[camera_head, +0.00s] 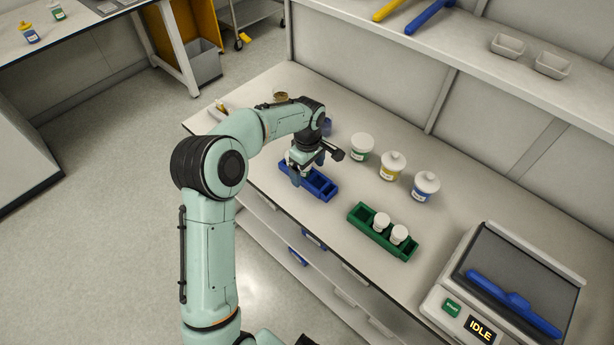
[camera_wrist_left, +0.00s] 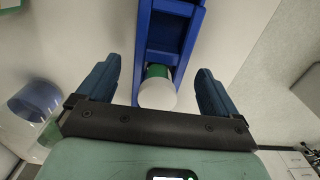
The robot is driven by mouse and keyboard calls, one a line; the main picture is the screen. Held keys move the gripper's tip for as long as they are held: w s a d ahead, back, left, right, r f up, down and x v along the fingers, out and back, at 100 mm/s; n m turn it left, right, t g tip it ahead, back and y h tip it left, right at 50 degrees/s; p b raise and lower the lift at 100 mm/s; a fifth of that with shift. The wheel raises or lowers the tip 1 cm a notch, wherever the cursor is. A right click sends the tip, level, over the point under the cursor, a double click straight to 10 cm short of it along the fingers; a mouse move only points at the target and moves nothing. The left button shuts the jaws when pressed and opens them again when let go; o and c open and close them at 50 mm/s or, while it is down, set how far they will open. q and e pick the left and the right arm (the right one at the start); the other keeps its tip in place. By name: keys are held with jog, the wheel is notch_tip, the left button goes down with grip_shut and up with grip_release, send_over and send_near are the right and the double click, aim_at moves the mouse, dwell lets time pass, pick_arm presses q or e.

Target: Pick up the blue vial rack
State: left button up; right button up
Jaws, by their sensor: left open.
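The blue vial rack (camera_head: 322,187) lies on the bench below my left gripper (camera_head: 308,172), which partly hides its left end. In the left wrist view the blue rack (camera_wrist_left: 171,30) runs up from between the fingers to the top edge. A vial with a white cap and green label (camera_wrist_left: 157,93) stands at its near end, between the fingers. My left gripper (camera_wrist_left: 157,75) is open, with one dark blue finger on each side of the rack and a gap on both sides. My right gripper is not in view.
A green rack (camera_head: 367,233) with two white-capped vials stands to the right. Several jars stand behind, including a green-labelled one (camera_head: 361,149). A balance (camera_head: 500,290) carrying a blue tool (camera_head: 512,302) is at the right. In the wrist view, a clear cylinder (camera_wrist_left: 33,108) is left of the gripper.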

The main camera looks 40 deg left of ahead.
pick_arm(q)
notch_tip(320, 180, down, 2)
jog(key=shift+f, duration=0.15)
jog(key=c, duration=1.2)
